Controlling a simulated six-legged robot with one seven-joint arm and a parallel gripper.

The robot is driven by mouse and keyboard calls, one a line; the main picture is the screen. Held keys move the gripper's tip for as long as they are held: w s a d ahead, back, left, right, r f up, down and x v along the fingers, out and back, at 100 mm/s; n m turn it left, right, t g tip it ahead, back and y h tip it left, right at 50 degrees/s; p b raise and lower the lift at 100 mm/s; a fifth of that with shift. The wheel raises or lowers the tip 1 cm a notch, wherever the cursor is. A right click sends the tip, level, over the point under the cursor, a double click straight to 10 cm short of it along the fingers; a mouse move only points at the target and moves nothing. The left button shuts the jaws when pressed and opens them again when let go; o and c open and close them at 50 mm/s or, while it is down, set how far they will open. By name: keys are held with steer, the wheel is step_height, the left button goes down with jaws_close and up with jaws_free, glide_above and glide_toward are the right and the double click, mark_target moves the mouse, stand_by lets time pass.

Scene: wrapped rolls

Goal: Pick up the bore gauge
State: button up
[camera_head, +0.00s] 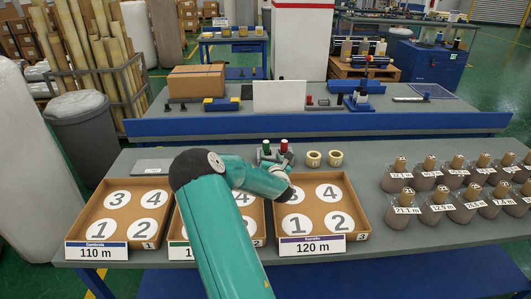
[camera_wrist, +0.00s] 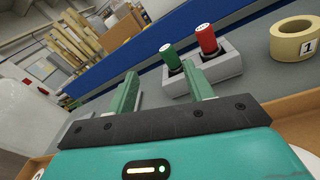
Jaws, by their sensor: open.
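A green-capped cylinder (camera_wrist: 170,55) and a red-capped cylinder (camera_wrist: 208,40) stand upright in a grey holder (camera_wrist: 225,66) on the bench. They look like gauges, but I cannot tell which one is the bore gauge. In the head view the green one (camera_head: 266,147) and the red one (camera_head: 284,146) stand behind the trays. My gripper (camera_wrist: 160,80) is open and empty. In the wrist view its two green fingers point toward the holder, with the right finger just in front of the green cylinder. In the head view my arm hides part of the middle tray.
Two tape rolls (camera_head: 313,159) (camera_head: 335,158) stand right of the holder. Numbered cardboard trays (camera_head: 110,240) line the bench front, with a 120 m label (camera_head: 312,246) on the right one. Several tagged, corked grey pieces (camera_head: 445,210) fill the right side. A blue-edged bench (camera_head: 320,122) stands behind.

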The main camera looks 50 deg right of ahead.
mark_target(267, 144)
steer(key=w+d+f+n, duration=0.1)
steer(key=d, duration=0.1)
steer(key=w+d+n+t, duration=0.1)
steer(key=w+d+n, duration=0.1)
steer(key=w+d+f+n+y, duration=0.1)
steer(key=w+d+n, duration=0.1)
steer(key=shift+f+t, duration=0.3)
steer(key=shift+f, duration=0.05)
steer(key=shift+r+x, duration=0.2)
steer(key=shift+x, duration=2.95)
jaws_close()
steer(key=shift+r, duration=0.1)
